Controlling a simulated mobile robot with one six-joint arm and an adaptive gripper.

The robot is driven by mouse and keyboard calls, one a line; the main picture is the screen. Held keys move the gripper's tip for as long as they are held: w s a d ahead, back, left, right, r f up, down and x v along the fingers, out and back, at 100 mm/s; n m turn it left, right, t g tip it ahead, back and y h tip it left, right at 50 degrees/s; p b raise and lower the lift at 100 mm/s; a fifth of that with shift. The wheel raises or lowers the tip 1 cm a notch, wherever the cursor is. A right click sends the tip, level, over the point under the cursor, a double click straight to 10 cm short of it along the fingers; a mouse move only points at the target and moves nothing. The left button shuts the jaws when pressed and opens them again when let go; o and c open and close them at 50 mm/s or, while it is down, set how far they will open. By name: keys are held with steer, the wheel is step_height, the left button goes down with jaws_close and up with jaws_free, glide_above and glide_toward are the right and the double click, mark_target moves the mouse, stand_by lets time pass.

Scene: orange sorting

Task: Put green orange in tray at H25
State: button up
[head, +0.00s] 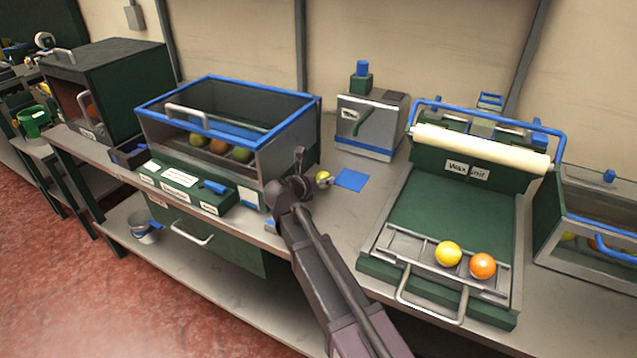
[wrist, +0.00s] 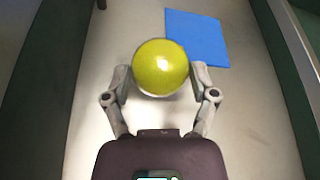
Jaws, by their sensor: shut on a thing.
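A yellow-green orange (wrist: 160,68) sits between the two fingers of my gripper (wrist: 160,82) in the wrist view, and the fingers are shut on it. In the head view the same orange (head: 323,177) shows small at the end of my arm, over the bench beside a blue square (head: 350,180). My gripper (head: 326,180) is partly hidden there behind my arm. I cannot tell whether the orange touches the bench. No label reading H25 can be made out.
A blue-rimmed glass case (head: 226,88) with several fruits stands to the left. A green machine with a roller (head: 482,148) stands to the right, with a yellow fruit (head: 448,253) and an orange one (head: 483,266) in its front rack. A grey box (head: 370,125) stands behind the blue square.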

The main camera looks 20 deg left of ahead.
steer(key=shift+f, duration=0.2)
steer(key=o, duration=1)
steer(key=shift+o, duration=0.2)
steer(key=shift+r, duration=0.15)
steer(key=shift+r, duration=0.15)
steer(key=p+v, duration=0.4)
steer(key=v, duration=0.6)
steer(key=shift+s+r, duration=0.1)
steer(key=shift+s, duration=0.2)
steer(key=shift+s+a+r, duration=0.15)
steer(key=shift+s+r, duration=0.05)
steer(key=shift+s, duration=0.45)
